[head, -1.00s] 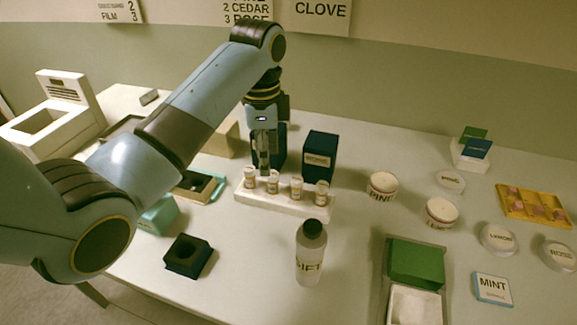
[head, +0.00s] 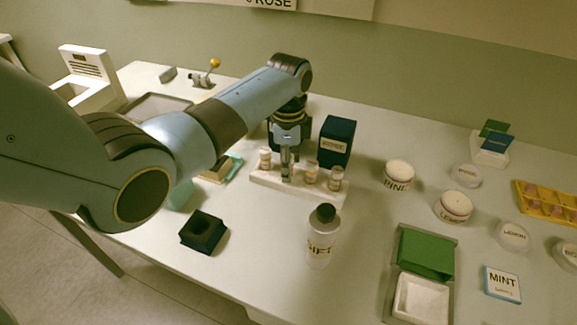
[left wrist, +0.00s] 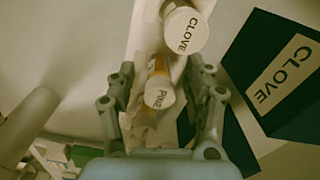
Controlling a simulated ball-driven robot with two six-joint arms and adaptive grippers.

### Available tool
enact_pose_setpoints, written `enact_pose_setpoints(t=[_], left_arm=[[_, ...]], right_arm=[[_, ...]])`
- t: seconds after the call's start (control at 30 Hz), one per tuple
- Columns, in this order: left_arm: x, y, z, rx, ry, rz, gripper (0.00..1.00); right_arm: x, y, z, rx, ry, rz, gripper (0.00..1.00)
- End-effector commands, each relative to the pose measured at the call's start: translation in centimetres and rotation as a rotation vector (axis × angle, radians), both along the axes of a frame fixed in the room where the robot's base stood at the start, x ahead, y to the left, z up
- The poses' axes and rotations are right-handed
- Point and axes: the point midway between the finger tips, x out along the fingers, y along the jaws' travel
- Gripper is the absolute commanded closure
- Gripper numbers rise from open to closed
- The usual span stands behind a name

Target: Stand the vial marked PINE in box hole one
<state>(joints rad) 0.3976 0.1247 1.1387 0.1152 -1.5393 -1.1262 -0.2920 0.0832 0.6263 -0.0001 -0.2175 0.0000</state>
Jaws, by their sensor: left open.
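A white rack (head: 300,192) holds a row of small white-capped vials on the table. In the left wrist view the vial marked PINE (left wrist: 159,97) has an orange body and stands between my left gripper's fingers (left wrist: 161,75). A vial marked CLOVE (left wrist: 182,30) stands beyond it, and another cap below it is blurred. In the head view my open left gripper (head: 287,172) is down at the rack and hides one vial. A low open box (head: 216,173) lies left of the rack, mostly hidden by my arm; its holes cannot be made out. My right gripper is out of view.
A dark box (head: 337,142) stands behind the rack. A black-capped bottle (head: 320,247) stands in front, with a dark block with a hole (head: 203,232) to its left.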

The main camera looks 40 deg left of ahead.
Motion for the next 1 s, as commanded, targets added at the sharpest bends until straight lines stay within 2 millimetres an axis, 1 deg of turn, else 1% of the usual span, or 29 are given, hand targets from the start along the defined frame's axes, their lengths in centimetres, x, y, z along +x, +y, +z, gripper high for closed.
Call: enact_pose_setpoints(t=[0.17, 0.33, 0.5, 0.57, 0.77, 0.83, 0.93, 1.0], left_arm=[[0.0, 0.0, 0.0, 0.000, -0.001, 0.000, 0.48], [0.0, 0.0, 0.0, 0.000, -0.001, 0.000, 0.69], [0.0, 0.0, 0.0, 0.000, -0.001, 0.000, 0.91], [0.0, 0.0, 0.0, 0.000, -0.001, 0.000, 0.98], [0.0, 0.0, 0.1, 0.001, -0.002, 0.000, 0.98], [0.1, 0.0, 0.5, 0.001, -0.003, 0.000, 0.98], [0.2, 0.0, 1.8, 0.001, -0.006, 0.000, 0.98], [0.2, 0.0, 3.2, 0.002, -0.007, 0.000, 0.98]], right_arm=[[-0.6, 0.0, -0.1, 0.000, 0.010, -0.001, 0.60], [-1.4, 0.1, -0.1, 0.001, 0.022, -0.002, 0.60], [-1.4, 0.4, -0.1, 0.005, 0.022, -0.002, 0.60], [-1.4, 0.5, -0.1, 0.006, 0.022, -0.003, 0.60], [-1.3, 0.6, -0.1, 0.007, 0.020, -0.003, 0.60], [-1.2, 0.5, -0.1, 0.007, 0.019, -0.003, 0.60], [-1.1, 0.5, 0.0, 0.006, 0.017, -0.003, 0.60], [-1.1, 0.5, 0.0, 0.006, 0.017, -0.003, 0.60]])
